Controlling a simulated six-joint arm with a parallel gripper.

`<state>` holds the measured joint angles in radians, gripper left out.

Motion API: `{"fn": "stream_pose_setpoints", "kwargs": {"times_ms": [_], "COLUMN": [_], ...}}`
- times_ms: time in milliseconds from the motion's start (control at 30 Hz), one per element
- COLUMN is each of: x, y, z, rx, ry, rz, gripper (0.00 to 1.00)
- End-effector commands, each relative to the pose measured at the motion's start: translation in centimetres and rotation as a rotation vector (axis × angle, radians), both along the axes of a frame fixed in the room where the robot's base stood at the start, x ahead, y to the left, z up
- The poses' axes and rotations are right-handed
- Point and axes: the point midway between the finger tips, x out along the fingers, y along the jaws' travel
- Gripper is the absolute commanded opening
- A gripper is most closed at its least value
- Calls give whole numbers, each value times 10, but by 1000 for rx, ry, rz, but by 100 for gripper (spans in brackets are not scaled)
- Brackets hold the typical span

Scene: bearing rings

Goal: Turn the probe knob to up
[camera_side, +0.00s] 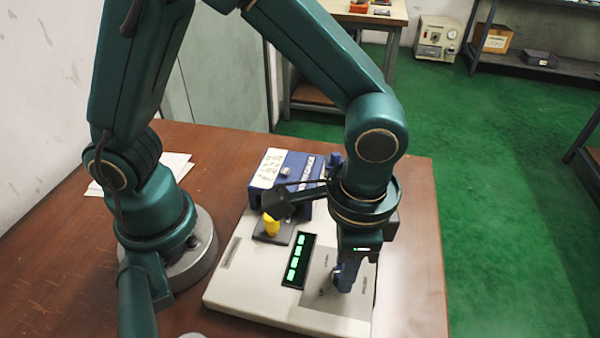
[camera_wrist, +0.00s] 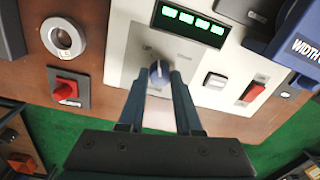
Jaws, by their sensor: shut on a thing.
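The probe knob (camera_wrist: 159,74) is a small blue-grey knob with a pale pointer line. It stands on a light grey plate (camera_wrist: 126,68) below the display in the wrist view. Its line points roughly to the top of that picture, towards the display; the marks around it are too small to read. My gripper (camera_wrist: 158,82) is shut on the knob, one finger on each side. In the side view my gripper (camera_side: 343,280) reaches down to the panel's right part, and its fingers mostly hide the knob.
The display (camera_wrist: 193,23) shows green digits.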

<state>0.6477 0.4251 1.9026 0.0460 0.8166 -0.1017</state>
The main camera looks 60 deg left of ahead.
Motion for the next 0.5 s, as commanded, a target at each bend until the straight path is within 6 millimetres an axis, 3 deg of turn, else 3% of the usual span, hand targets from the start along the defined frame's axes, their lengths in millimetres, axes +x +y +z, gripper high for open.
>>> {"fn": "stream_pose_setpoints", "kwargs": {"times_ms": [500], "x": [1], "y": [0], "z": [1], "rx": [0], "ry": [0], "rz": [338], "gripper": [0]}}
